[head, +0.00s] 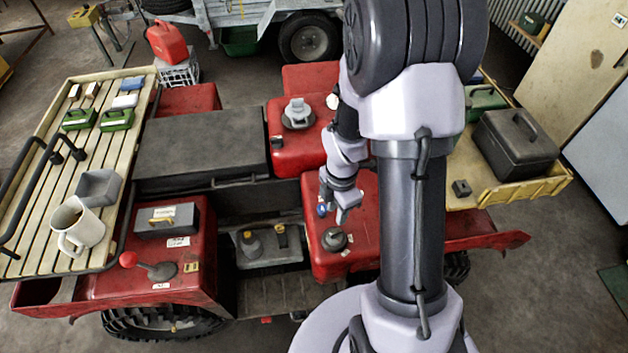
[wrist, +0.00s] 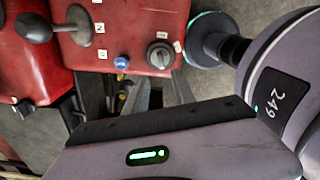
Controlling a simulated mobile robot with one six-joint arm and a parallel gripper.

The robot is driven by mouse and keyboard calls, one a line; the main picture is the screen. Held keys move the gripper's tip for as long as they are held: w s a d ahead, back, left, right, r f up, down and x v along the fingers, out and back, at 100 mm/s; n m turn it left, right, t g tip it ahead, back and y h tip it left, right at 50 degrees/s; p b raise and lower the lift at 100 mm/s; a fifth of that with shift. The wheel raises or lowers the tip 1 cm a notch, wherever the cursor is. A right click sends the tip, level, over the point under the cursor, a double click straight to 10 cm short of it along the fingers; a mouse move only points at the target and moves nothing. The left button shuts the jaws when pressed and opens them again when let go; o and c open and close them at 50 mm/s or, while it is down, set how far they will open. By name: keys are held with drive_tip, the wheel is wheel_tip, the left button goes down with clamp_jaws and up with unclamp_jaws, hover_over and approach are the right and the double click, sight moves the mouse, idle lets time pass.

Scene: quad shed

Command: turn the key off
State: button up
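The key switch (wrist: 160,55) is a dark round switch with a raised grip across it, on the red panel in the wrist view. Small white labels sit beside it, and a blue button (wrist: 121,62) is to its left. My gripper (wrist: 162,90) has two grey fingers spread with a gap between them, just below the switch in the picture. It does not appear to touch the switch. In the head view my gripper (head: 332,209) points down over the red panel near a black knob (head: 334,239).
The red vehicle carries a slatted rack (head: 40,180) with a mug (head: 76,228) and a yellow tray (head: 500,192) with a black box (head: 515,145).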

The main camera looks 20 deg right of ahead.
sight(336, 231)
wheel_tip(336, 231, down, 11)
drive_tip(key=b, duration=0.8)
drive_tip(key=shift+s+d+b, duration=0.1)
drive_tip(key=shift+d+b, duration=0.05)
drive_tip(key=shift+b, duration=0.25)
drive_tip(key=shift+r, duration=0.1)
clamp_jaws()
idle(0.5)
